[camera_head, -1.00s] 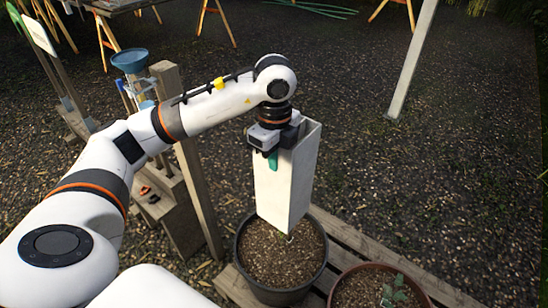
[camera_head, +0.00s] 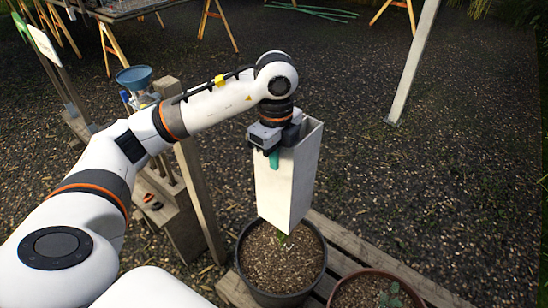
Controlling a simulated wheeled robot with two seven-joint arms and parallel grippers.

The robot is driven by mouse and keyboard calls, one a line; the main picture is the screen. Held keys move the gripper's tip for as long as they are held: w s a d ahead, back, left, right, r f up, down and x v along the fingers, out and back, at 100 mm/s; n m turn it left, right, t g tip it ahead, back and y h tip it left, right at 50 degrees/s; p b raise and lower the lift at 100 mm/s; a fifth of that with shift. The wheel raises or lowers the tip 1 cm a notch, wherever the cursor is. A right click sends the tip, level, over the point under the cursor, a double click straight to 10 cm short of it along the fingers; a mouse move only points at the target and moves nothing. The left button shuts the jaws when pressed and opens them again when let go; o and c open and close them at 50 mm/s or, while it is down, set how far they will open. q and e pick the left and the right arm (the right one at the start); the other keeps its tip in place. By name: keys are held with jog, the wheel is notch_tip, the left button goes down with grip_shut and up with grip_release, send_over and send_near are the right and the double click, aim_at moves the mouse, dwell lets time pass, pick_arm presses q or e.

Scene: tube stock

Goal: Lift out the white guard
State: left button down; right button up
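The white guard (camera_head: 287,188) is a tall, square, open-topped tube. It hangs upright above a dark pot of soil (camera_head: 265,263), and a bit of green plant (camera_head: 281,238) shows just under its lower end. My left gripper (camera_head: 275,152) is at the guard's top edge, with a teal finger on the outside of the near wall. The other finger is hidden behind that wall, and the gripper appears shut on it. My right gripper is not in view.
A second, reddish pot (camera_head: 350,290) with a small plant stands to the right on a wooden pallet (camera_head: 350,247). Wooden posts and a blue funnel (camera_head: 134,76) stand at the left. A pale leaning post (camera_head: 412,65) is at the back. Open gravel lies to the right.

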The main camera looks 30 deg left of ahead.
pick_arm(q)
notch_tip(320, 180, up, 5)
jog(key=p, duration=0.3)
jog(key=shift+f, duration=0.1)
notch_tip(320, 180, up, 10)
jog(key=p, duration=0.8)
jog(key=shift+d+p, duration=0.1)
jog(key=shift+p, duration=0.3)
